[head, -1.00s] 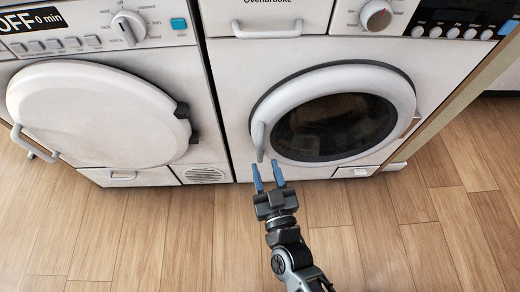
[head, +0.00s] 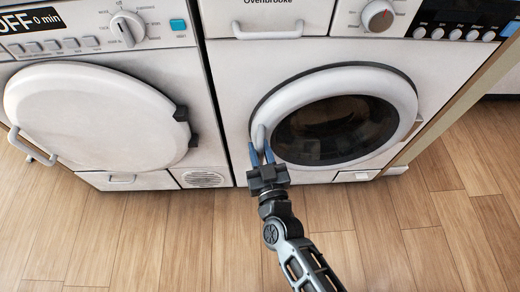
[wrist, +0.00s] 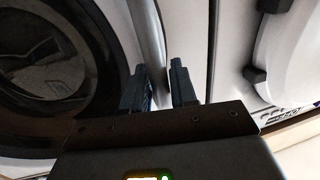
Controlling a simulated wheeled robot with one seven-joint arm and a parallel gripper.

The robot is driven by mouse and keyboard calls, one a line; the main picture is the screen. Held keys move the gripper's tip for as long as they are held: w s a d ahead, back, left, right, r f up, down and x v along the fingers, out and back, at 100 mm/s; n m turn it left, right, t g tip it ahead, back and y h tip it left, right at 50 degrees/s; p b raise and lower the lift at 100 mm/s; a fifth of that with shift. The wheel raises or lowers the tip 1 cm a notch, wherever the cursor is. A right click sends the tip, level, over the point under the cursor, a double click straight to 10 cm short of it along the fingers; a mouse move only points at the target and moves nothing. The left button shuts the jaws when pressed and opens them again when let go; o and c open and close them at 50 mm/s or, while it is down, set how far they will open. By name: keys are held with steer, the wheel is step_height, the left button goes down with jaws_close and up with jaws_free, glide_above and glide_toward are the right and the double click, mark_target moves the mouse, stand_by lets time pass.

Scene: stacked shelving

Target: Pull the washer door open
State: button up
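The washer door (head: 388,90) is a white ring around dark glass on the right machine and looks shut. Its light grey handle (head: 259,137) is at the ring's lower left. My gripper (head: 261,152) is at the lower end of this handle, its two blue fingers apart. In the wrist view, the handle (wrist: 149,35) runs down into the gap between the dark fingers of my gripper (wrist: 158,78), close to the left one. The gripper is open; I cannot tell whether a finger touches the handle. The dark glass (wrist: 45,60) fills the left of that view.
A second white machine stands at the left, with a round white door (head: 90,110) and its own handle (head: 32,148). A drawer handle (head: 268,31) is above the washer door. The wooden floor (head: 130,245) in front is clear.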

jaws_close()
steer(key=shift+s, duration=0.1)
